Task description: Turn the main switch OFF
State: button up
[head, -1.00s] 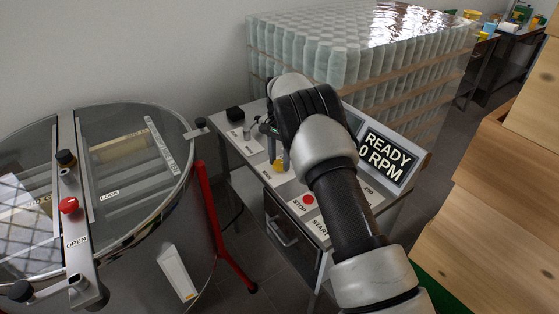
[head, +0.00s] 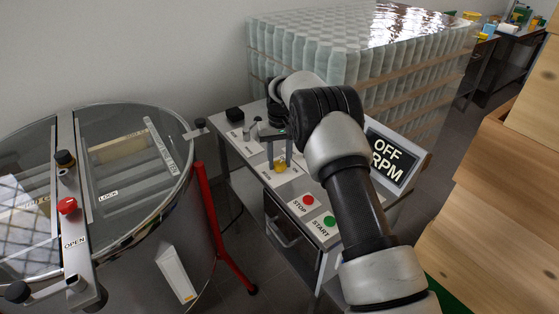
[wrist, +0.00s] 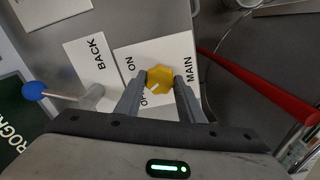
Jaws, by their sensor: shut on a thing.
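The main switch is a yellow lobed knob (wrist: 159,76) on a white plate marked ON, OFF and MAIN in the wrist view. Its white mark points down-left, toward the partly hidden OFF label. My gripper (wrist: 162,78) is shut on the knob, one finger on each side. In the head view the yellow knob (head: 281,167) sits on the grey control panel, with my gripper (head: 279,156) coming down onto it. The tilted display (head: 389,157) shows OFF and RPM, its left edge hidden by my arm.
A red STOP button (head: 308,201) and a green START button (head: 329,221) lie nearer on the panel. A blue-tipped lever (wrist: 34,91) is beside the BACK label. A round glass-lidded drum (head: 120,180) stands left, shrink-wrapped jars (head: 300,55) behind, wooden boxes (head: 500,200) right.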

aim_at(280, 164)
jog(key=shift+n, duration=0.7)
jog(key=o, duration=1)
jog(key=shift+o, duration=0.2)
notch_tip(280, 164, up, 17)
jog(key=p, duration=0.1)
jog(key=shift+r+p, duration=0.2)
jog(key=shift+p, duration=0.1)
jog(key=shift+r, duration=0.1)
